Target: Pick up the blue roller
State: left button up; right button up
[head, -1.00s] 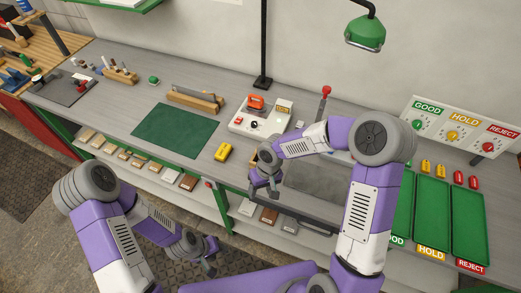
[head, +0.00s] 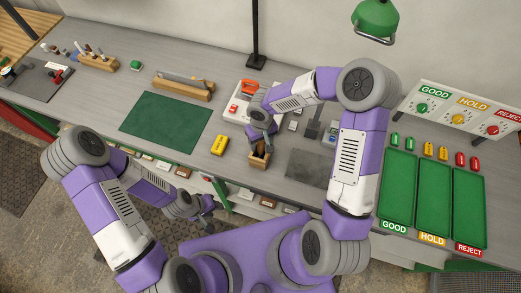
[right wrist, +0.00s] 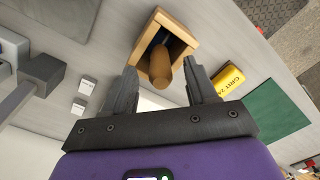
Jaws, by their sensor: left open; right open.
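The blue roller (right wrist: 160,66) stands in a small open wooden box (right wrist: 178,22). Its tan handle points up toward the right wrist camera, and a little dark blue shows inside the box. The box also shows in the head view (head: 259,161), at the front of the bench. My right gripper (right wrist: 161,88) is open, with one finger on each side of the handle in the picture; I cannot tell whether they touch it. It also shows in the head view (head: 262,142), just above the box. My left gripper (head: 204,211) is open and empty in front of the bench.
A yellow block (head: 218,145) lies left of the box, near a green mat (head: 165,121). A white control box (head: 238,104) stands behind. Green trays (head: 432,200) marked GOOD, HOLD and REJECT are at the right. A dark plate (head: 308,168) lies right of the box.

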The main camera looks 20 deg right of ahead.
jog(key=shift+f, duration=0.95)
jog(key=shift+c, duration=0.2)
grip_shut()
